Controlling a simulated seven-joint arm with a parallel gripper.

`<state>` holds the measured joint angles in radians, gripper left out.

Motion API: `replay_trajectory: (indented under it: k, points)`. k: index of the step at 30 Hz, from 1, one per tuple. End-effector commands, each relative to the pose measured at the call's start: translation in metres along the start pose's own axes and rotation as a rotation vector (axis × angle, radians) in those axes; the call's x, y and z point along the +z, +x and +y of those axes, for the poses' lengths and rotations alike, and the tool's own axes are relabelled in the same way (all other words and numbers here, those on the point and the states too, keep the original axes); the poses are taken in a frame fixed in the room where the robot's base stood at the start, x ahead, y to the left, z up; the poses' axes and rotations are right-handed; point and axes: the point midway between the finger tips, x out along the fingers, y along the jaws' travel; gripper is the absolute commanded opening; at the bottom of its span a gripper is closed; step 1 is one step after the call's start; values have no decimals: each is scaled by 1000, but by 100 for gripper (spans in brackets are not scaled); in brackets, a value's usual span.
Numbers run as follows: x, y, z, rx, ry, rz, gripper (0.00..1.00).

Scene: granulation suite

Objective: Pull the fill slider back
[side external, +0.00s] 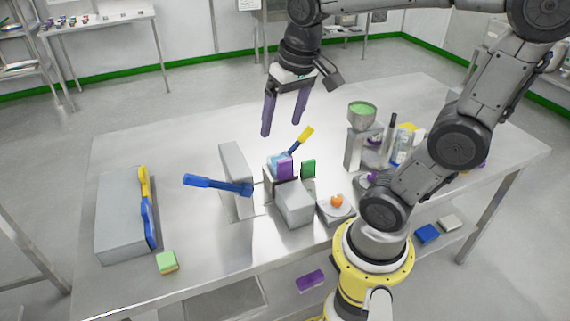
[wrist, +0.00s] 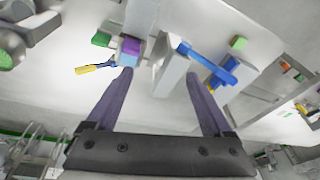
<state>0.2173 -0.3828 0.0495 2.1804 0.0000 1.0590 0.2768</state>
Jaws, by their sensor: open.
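No part is labelled as the fill slider. A purple block (side external: 285,168) sits on a low grey box (side external: 294,205) near the table's middle, with light blue beside it and a green block (side external: 308,168) to its right; I cannot tell whether one of these is the slider. The purple block (wrist: 131,47) and green block (wrist: 102,39) also show in the wrist view. A yellow-handled lever (side external: 303,138) leans out behind them. My gripper (side external: 281,128) is open and empty, pointing down above the table behind these parts. In the wrist view its fingertips (wrist: 158,73) are well apart.
A grey upright (side external: 235,165) with a blue lever (side external: 215,185) stands left of the purple block. Further left are a grey box (side external: 120,225) with a blue-and-yellow handle and a green sponge (side external: 167,262). A green-filled funnel (side external: 362,112) and bottles crowd the right. The table's back left is clear.

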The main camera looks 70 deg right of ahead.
Motion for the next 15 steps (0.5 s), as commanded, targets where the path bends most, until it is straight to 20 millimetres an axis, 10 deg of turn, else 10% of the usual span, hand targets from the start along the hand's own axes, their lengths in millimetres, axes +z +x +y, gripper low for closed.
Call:
replay_trajectory:
  k: [6,15]
  points:
    - [-45,38,38,74,214,-153,85]
    - [-49,63,62,98,294,-220,85]
